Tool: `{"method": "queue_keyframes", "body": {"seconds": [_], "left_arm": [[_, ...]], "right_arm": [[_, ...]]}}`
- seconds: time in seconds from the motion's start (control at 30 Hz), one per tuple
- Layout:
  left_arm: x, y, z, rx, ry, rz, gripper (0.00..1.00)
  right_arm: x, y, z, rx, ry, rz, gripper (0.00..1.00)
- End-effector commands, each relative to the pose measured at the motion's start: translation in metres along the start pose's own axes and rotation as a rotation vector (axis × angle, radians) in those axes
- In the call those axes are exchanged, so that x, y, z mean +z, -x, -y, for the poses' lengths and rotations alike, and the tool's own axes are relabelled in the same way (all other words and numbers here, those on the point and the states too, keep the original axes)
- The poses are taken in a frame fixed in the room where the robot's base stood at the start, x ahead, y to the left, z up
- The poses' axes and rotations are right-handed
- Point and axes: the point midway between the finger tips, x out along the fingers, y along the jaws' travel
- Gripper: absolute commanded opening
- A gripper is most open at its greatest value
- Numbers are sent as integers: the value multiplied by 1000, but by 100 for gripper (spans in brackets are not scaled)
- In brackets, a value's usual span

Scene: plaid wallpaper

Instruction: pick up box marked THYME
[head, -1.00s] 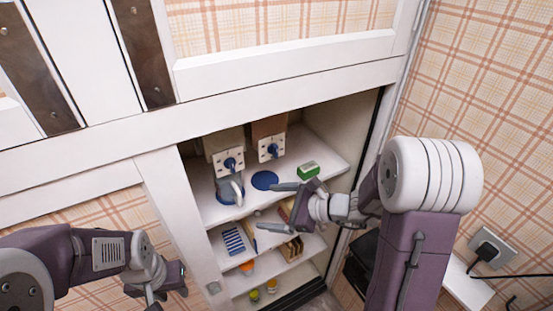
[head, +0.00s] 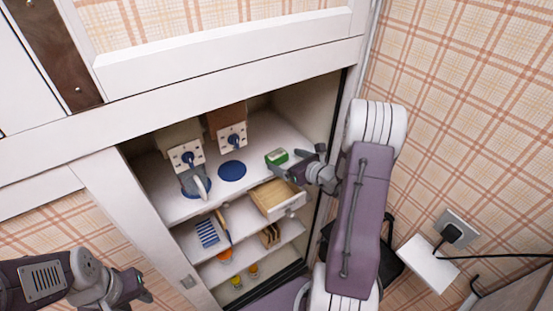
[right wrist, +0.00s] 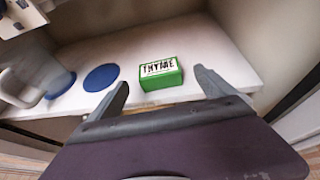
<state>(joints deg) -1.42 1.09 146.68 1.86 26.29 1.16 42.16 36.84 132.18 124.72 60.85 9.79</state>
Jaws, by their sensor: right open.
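The green box marked THYME (right wrist: 160,74) sits on the white upper shelf (right wrist: 215,55), its label facing up and readable in the right wrist view. In the head view the small green and white box (head: 276,157) is near the shelf's right part. My right gripper (right wrist: 160,86) is open, with its fingers reaching toward the box from the front, one to each side; the box appears between and just beyond the fingertips. In the head view the right gripper (head: 299,162) is right beside the box. My left gripper (head: 135,288) is at lower left, away from the shelves; its jaws are unclear.
A blue disc (head: 232,171) lies left of the box, and a jug (head: 194,183) stands under a dispenser (head: 187,156). Below, a wooden drawer (head: 277,198) stands open. Lower shelves hold a striped blue item (head: 207,232) and small jars (head: 237,281). A cabinet wall stands close on the right.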

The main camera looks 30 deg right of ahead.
Motion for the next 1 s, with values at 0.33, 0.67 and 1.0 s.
{"method": "queue_keyframes", "body": {"seconds": [0.33, 0.67, 1.0], "left_arm": [[0, 1, 0, 0, 0, 0, 36], [0, 0, 0, 0, 0, 0, 36], [0, 0, 0, 0, 0, 0, 36]], "right_arm": [[2, -39, -1, 4, 2, 0, 94], [2, -56, 0, 0, 0, 0, 94], [2, -56, 0, 0, 0, 1, 29]]}}
